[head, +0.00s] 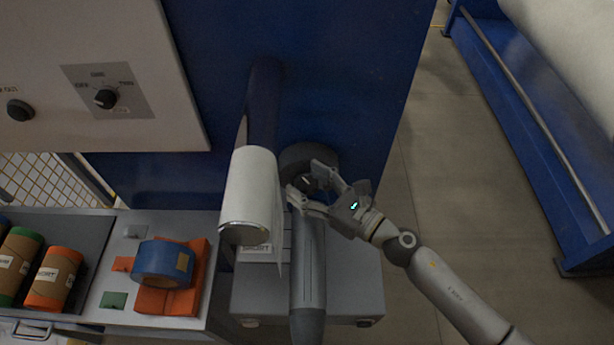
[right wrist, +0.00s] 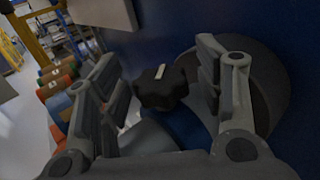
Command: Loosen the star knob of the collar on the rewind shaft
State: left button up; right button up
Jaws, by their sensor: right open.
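The star knob (right wrist: 160,87) is black and lobed with a pale mark on its face. In the right wrist view it lies between the two fingers of my right gripper (right wrist: 163,95), with gaps on both sides. In the head view my right gripper (head: 309,189) is open at the dark round collar (head: 300,153), and its fingers partly hide the knob (head: 307,182). The grey rewind shaft (head: 308,265) runs from the collar towards the camera. My left gripper is not in view.
A white film roll (head: 249,190) hangs close left of my right gripper. The blue machine wall (head: 350,70) rises behind the collar. A bench at left holds a blue roll on an orange cradle (head: 197,270) and several coloured rolls. Open floor (head: 460,150) lies right.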

jog(key=shift+w+a, duration=0.15)
jog(key=shift+a, duration=0.05)
jog(key=c, duration=1)
jog(key=shift+f+n+g+y+b, duration=0.15)
jog(key=shift+n+g+y+b, duration=0.3)
jog(key=shift+b, duration=0.25)
jog(key=shift+c, duration=0.2)
jog(key=n+g+y+b, duration=0.1)
jog(key=n+g+b, duration=0.2)
jog(key=b, duration=0.4)
jog(key=n+g+b, duration=0.3)
jog(key=g+b, duration=0.3)
jog(key=b, duration=0.2)
jog(key=n+g+y+b, duration=0.1)
jog(key=n+g+b, duration=0.2)
jog(key=g+b, duration=0.2)
jog(key=shift+f+y+b, duration=0.1)
jog(key=shift+y+b, duration=0.25)
jog(key=shift+b, duration=1.05)
jog(key=shift+n+g+b, duration=0.55)
jog(key=shift+g+b, duration=0.2)
jog(key=shift+b, duration=0.05)
jog(key=shift+r, duration=0.2)
jog(key=o, duration=1)
